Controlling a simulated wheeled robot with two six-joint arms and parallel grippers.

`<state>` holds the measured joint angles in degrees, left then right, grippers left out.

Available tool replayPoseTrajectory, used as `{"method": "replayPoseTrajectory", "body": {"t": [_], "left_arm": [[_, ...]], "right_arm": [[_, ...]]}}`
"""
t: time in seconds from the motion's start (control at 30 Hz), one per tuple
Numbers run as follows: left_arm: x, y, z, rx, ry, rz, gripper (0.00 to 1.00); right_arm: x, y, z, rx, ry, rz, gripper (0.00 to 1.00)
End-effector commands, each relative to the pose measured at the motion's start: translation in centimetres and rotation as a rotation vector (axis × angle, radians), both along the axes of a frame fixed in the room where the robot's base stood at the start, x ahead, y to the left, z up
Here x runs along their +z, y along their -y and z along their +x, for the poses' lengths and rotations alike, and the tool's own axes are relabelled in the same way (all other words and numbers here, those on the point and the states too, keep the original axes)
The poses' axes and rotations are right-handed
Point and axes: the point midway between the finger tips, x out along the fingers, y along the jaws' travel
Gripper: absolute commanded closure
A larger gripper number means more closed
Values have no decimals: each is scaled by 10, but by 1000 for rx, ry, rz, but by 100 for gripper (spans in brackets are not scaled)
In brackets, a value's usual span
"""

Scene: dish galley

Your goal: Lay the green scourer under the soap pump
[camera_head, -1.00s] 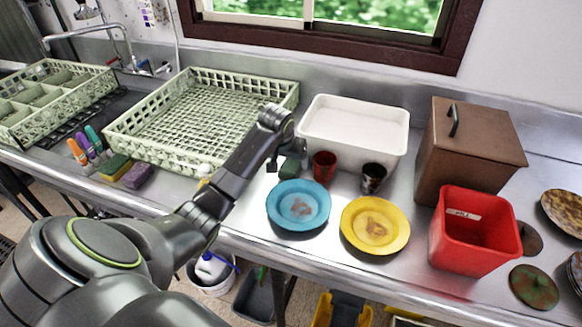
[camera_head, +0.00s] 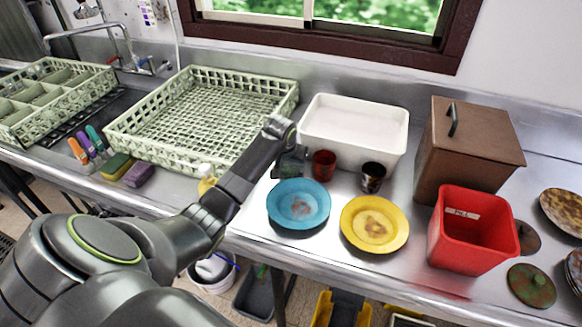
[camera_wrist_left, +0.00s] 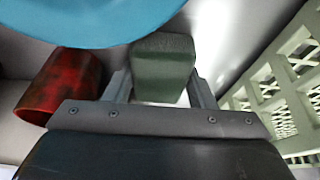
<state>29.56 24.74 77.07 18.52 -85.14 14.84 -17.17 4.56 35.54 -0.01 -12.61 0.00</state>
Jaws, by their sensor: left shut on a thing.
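The dark green scourer (camera_wrist_left: 162,68) is a small block between the two fingers of my left gripper (camera_wrist_left: 160,88), which is shut on it. In the head view, my left gripper (camera_head: 290,163) is low over the counter, left of the red cup, and mostly hides the scourer. I cannot tell whether the scourer touches the counter. The soap pump (camera_head: 206,184), a yellow bottle with a white top, stands in front of the large green rack, partly hidden by my left forearm. My right gripper is out of view.
A blue plate (camera_head: 299,204), red cup (camera_head: 324,164) and dark cup (camera_head: 373,178) are close to the gripper. A white tub (camera_head: 354,150) stands behind. The large rack (camera_head: 150,150) is left. Sponges (camera_head: 117,166) lie at the counter's front left.

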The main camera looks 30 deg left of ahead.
Motion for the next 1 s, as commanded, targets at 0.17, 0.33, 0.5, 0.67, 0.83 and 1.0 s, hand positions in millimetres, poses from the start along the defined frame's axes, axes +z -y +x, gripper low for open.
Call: {"method": "replayPoseTrajectory", "body": {"t": [0.17,0.33,0.5,0.67,0.83,1.0], "left_arm": [[0,0,0,0,0,0,75],[7,-1,0,0,2,0,75],[27,-1,1,-1,4,3,75],[58,-1,1,-1,6,3,75],[94,-1,1,-1,6,3,75],[126,0,1,-1,5,2,75]], "right_arm": [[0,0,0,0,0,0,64],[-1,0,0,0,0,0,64],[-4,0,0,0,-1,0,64],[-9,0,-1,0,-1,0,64],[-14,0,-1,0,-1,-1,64],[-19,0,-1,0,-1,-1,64]]}}
